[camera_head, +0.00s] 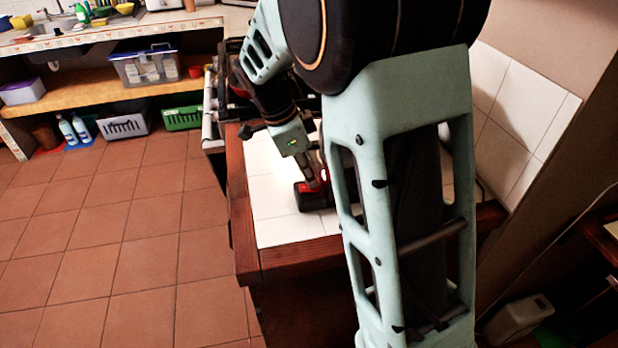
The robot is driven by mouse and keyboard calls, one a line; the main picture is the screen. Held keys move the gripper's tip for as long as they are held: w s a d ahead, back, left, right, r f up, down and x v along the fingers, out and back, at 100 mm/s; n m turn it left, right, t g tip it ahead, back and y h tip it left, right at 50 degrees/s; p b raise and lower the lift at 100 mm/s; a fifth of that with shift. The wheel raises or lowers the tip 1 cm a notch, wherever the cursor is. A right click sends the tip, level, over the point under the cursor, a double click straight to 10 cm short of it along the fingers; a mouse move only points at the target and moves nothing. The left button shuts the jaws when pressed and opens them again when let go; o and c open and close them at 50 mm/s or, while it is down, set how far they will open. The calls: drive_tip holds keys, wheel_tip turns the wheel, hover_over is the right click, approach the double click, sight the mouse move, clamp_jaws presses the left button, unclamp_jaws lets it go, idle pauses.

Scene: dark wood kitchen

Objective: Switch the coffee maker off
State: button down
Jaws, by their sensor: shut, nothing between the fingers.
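The coffee maker is mostly hidden behind my arm. A small red and black part (312,195), which seems to belong to it, shows on the white tiled counter (278,220). My gripper (316,184) is shut and empty. It points down at the red and black part, at or very near it; I cannot tell whether they touch. The coffee maker's switch cannot be made out.
The counter has a dark wooden edge (243,230). A tiled wall (520,115) stands to the right. A shelf (95,95) with a clear box (148,68) and a sink counter are at the back left. The tiled floor (130,230) is clear on the left.

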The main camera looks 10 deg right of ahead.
drive_tip(key=shift+f, duration=0.1)
drive_tip(key=shift+a, duration=0.15)
drive_tip(key=shift+s+a+f, duration=0.1)
drive_tip(key=shift+a, duration=0.7)
